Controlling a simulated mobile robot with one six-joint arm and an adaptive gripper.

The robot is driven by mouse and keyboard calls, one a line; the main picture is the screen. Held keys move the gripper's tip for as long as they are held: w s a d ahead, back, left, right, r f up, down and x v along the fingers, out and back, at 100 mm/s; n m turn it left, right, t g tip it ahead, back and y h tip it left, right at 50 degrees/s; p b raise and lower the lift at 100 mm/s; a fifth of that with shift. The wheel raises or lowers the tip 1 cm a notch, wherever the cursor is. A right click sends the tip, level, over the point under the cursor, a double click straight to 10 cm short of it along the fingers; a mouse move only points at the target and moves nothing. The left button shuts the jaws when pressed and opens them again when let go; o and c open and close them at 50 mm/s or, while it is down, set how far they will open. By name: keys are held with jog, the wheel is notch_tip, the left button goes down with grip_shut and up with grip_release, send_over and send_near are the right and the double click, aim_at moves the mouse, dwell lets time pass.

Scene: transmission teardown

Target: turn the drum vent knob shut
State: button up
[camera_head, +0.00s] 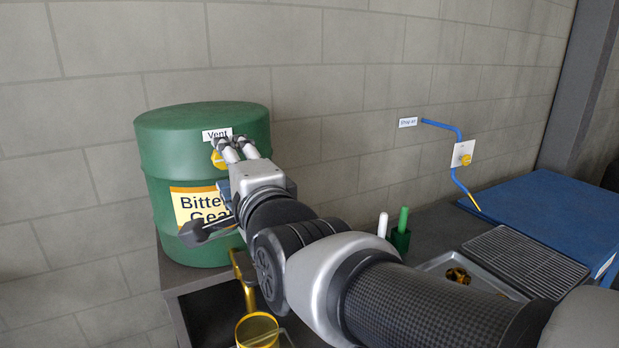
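A green drum (185,150) stands on a dark bench at the left, with a yellow label on its side. A small white "Vent" sign (217,134) is on its upper side. Just below the sign a yellow vent knob (217,160) shows partly beside my gripper (228,151). My gripper reaches the drum from the right, with its two fingers side by side and a gap between them. The fingertips are at or very near the knob. Part of the knob is hidden behind them, and I cannot tell whether they touch it.
A yellow tap (243,275) hangs below the drum above a yellow container (257,330).

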jog(key=v, duration=0.9)
